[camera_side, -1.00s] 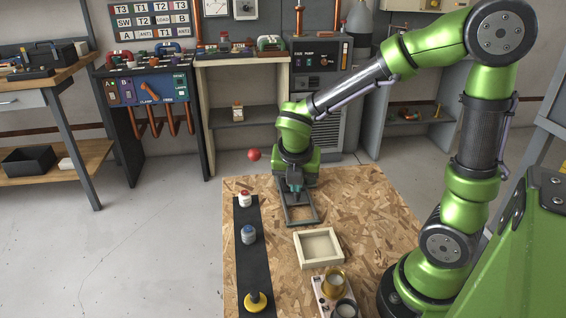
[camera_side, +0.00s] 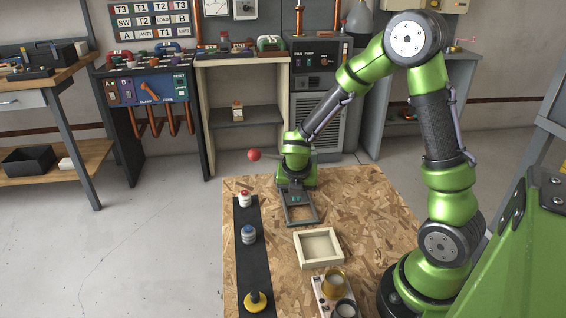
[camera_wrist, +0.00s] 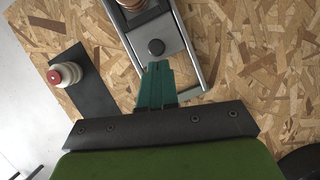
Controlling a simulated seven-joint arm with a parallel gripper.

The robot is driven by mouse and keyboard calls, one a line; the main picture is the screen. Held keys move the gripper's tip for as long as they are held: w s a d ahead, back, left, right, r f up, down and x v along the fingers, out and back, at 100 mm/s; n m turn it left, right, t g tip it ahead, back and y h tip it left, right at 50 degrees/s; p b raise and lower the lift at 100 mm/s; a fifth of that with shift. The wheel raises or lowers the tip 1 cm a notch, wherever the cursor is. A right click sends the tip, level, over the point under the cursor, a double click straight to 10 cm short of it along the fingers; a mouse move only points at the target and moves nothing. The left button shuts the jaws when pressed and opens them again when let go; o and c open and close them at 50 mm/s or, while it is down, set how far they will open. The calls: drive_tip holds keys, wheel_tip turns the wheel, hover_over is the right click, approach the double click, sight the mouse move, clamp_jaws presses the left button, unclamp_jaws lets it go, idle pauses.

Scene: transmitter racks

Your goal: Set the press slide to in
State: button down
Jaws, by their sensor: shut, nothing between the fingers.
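The press slide (camera_side: 301,217) is a grey metal frame with two rails, lying on the chipboard top. In the wrist view, its rails (camera_wrist: 189,48) run away from my gripper, with a plate carrying a round black knob (camera_wrist: 156,47) between them. My gripper (camera_wrist: 156,66) has its teal fingers shut and empty, just on the near side of the knob; whether they touch it I cannot tell. In the side view, my gripper (camera_side: 296,198) points down within the frame. The slide's far end is partly hidden behind my wrist.
A red ball (camera_side: 254,155) shows left of my wrist. A cream tray (camera_side: 318,248) stands in front.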

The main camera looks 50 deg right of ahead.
drive_tip(key=shift+w+d, duration=0.1)
drive_tip(key=shift+w+d, duration=1.7)
drive_tip(key=shift+d, duration=0.1)
